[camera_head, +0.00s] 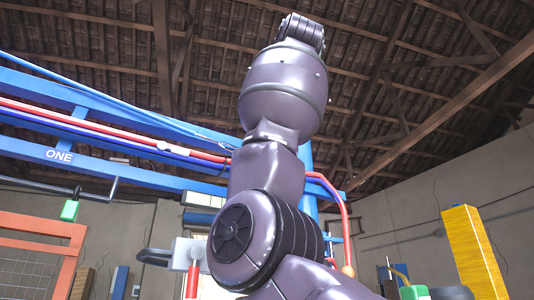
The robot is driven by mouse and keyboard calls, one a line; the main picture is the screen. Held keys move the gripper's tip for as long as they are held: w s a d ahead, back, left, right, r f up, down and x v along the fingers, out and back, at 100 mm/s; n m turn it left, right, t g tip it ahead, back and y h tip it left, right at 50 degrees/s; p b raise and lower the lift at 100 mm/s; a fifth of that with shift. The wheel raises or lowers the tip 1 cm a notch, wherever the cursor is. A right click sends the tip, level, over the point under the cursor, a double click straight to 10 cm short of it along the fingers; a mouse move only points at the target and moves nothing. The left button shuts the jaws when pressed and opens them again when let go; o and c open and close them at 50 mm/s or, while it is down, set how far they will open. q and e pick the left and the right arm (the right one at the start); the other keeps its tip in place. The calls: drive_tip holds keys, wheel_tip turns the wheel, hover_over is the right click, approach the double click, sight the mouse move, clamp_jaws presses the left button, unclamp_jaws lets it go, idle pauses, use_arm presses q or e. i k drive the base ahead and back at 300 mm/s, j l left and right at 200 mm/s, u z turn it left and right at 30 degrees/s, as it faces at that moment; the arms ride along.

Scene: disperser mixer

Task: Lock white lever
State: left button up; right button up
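I cannot clearly pick out a white lever. A small pale piece (163,146) sits on the red pipe at the left, too small to identify. A light grey block (187,252) with a dark handle on its left and a red rod below stands at the lower middle, partly covered by my arm. One of my arms rises from the bottom right through the middle of the view and hides what is behind it. Its visible end is a ribbed dark joint near the top. No fingers of either gripper show.
A blue frame (60,155) marked "ONE" carries red and blue pipes across the left. A green block (69,210) with a dark bent rod is below it. An orange mesh gate (42,227) stands lower left. A yellow column (473,252) stands at right.

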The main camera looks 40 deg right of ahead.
sight(161, 146)
drive_tip(key=k, duration=1)
